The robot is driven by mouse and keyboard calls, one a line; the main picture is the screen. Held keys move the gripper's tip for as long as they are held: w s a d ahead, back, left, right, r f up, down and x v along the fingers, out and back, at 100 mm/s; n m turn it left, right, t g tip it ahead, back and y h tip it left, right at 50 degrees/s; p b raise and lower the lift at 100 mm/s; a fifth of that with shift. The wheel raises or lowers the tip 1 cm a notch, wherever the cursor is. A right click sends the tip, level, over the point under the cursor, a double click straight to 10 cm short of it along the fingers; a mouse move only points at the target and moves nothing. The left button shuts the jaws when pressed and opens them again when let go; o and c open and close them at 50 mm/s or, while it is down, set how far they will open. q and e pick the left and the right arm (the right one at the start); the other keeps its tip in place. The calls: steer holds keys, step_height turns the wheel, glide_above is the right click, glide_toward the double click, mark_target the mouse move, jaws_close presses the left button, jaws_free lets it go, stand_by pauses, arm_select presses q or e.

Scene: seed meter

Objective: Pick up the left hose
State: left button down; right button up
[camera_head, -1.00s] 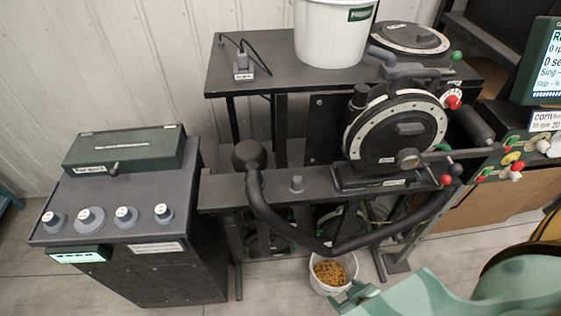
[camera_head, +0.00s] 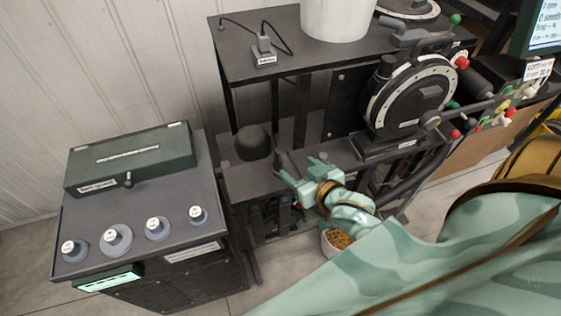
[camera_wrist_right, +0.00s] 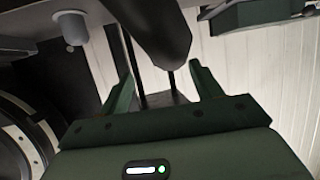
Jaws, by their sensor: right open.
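The left hose (camera_head: 252,142) is thick and black, with a rounded end at the left end of the dark bench beam in the head view. Part of its run is hidden by my right arm; a dark length shows again right of it (camera_head: 412,178). My right gripper (camera_head: 298,167), pale green, is open at the beam, just right of the rounded end. In the right wrist view, a thick dark hose-like part (camera_wrist_right: 155,32) lies ahead, close to the open fingertips (camera_wrist_right: 163,72); I cannot tell whether they touch. My left gripper is out of view.
The round seed meter (camera_head: 408,95) stands right of the gripper. A grey control stand (camera_head: 215,262) with several knobs and a green box (camera_head: 132,160) is at left. A bucket of yellow seed (camera_head: 338,241) sits below my arm. A white bucket (camera_head: 335,18) stands on the upper shelf.

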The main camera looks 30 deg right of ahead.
mark_target(291, 162)
steer(key=x, duration=0.4)
steer(key=shift+w, duration=0.1)
steer(key=x, duration=0.1)
steer(key=b+x, duration=0.1)
steer(key=x, duration=0.3)
steer(key=shift+w+r, duration=0.25)
steer(key=shift+w, duration=0.1)
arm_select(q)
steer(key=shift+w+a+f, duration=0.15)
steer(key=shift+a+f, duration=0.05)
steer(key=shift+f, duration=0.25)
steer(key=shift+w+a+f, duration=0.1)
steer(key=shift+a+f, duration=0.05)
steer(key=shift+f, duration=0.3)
arm_select(e)
steer(key=shift+s, duration=0.1)
steer(key=c, duration=1.2)
